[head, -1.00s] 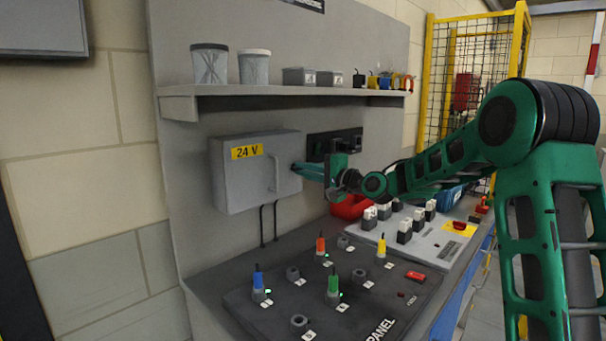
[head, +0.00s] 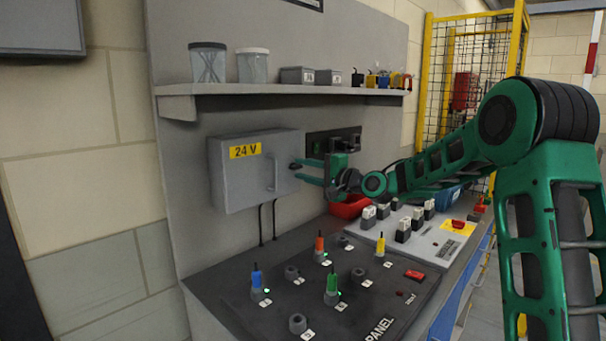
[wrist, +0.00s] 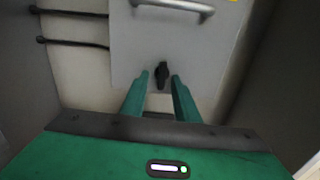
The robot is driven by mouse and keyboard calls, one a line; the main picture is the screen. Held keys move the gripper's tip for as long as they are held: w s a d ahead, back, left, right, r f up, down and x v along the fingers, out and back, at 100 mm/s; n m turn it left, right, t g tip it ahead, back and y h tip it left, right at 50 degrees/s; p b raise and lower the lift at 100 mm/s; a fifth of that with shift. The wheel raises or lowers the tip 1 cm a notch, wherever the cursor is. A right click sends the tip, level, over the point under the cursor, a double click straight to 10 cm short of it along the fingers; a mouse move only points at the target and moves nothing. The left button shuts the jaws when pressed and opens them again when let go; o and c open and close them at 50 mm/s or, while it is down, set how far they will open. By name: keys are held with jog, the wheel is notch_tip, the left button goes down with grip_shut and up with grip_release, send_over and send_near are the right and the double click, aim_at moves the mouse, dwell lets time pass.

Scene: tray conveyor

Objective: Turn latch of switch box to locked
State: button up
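The grey switch box (head: 240,185) with a yellow 24 V label hangs on the grey back panel in the head view. Its door face (wrist: 200,45) fills the top of the wrist view. The small black latch (wrist: 161,74) is on that face, its long side running up and down in the wrist view; it shows as a dark knob (head: 294,165) in the head view. My gripper (wrist: 160,76) is open, its two green fingers either side of the latch with gaps. In the head view my gripper (head: 300,170) points left at the box, fingers one above the other. Whether the tips reach past the latch is unclear.
A bar handle (wrist: 172,7) is on the box door. Two black cables (head: 267,222) run below the box. A shelf (head: 290,90) with jars and small boxes is above. A panel (head: 345,308) with coloured plugs and a red bin (head: 350,207) lie below.

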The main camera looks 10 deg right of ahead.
jog(key=v, duration=1)
jog(key=shift+s+d, duration=0.15)
jog(key=shift+d, duration=0.1)
jog(key=shift+f, duration=0.1)
